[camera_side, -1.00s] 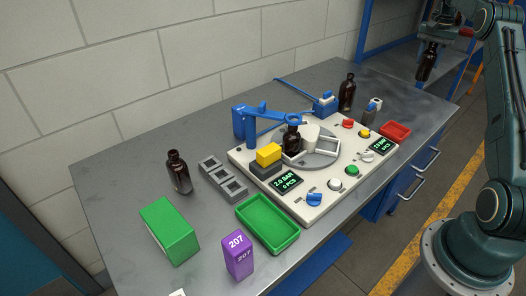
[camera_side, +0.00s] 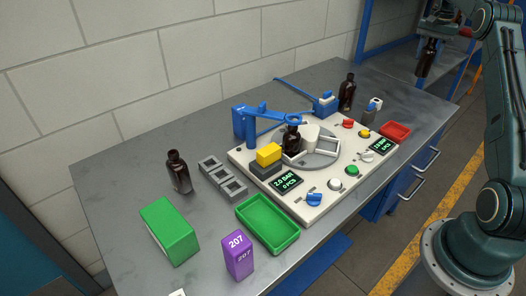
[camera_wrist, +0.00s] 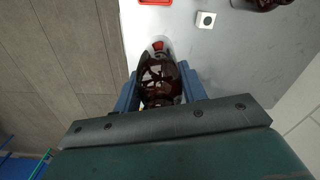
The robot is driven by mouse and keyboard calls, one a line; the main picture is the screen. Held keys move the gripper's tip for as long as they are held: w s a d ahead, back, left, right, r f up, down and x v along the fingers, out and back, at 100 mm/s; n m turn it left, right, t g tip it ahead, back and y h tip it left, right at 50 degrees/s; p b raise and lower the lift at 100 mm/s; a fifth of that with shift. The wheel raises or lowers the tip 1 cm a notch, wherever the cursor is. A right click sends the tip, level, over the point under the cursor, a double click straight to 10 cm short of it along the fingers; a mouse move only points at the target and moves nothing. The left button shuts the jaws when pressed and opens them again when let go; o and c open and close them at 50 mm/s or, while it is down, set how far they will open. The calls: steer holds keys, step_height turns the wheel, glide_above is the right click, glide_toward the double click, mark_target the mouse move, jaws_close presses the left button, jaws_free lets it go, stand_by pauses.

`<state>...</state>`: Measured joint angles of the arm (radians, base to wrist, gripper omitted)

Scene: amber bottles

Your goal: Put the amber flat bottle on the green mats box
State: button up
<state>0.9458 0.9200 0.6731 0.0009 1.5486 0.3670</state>
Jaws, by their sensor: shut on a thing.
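My gripper (camera_side: 432,40) is shut on a dark amber bottle (camera_side: 427,60) and holds it upright in the air, beyond the right end of the bench. In the wrist view, the bottle (camera_wrist: 158,75) sits between the blue fingers of my gripper (camera_wrist: 160,95); its narrow outline in the side view fits a flat bottle, but its full shape is hard to tell. A green box (camera_side: 169,231) stands at the front left of the bench, far from my gripper. Its top is clear.
Other amber bottles stand at the left (camera_side: 179,172), at the back (camera_side: 347,92) and on the round fixture (camera_side: 292,142). A blue clamp arm (camera_side: 270,117) rises over the white panel. A green tray (camera_side: 268,224) and purple block (camera_side: 238,256) lie near the box.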

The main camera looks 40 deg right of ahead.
steer(key=w+a+r+n, duration=0.2)
steer(key=w+a+n, duration=0.2)
steer(key=w+a, duration=1.3)
steer(key=w+a+r+n, duration=0.1)
steer(key=w+a+n, duration=0.15)
steer(key=a, duration=0.95)
steer(key=w+a+r+n, duration=0.15)
steer(key=w+a, duration=0.25)
steer(key=a, duration=0.9)
steer(key=s+a+r+n, duration=0.1)
steer(key=s+a+n, duration=0.1)
steer(key=a, duration=1)
steer(key=s+a+r+n, duration=0.1)
steer(key=a+n, duration=0.1)
steer(key=a, duration=1.1)
steer(key=s+a+r+n, duration=0.1)
steer(key=s+a, duration=0.5)
steer(key=a, duration=0.3)
steer(key=s+a+r+n, duration=0.1)
steer(key=s+a+n, duration=0.1)
steer(key=s+a, duration=0.4)
steer(key=a, duration=0.4)
steer(key=shift+a+r+n, duration=0.15)
steer(key=shift+a+n, duration=0.1)
steer(key=shift+n, duration=0.05)
step_height(320, 180, down, 16)
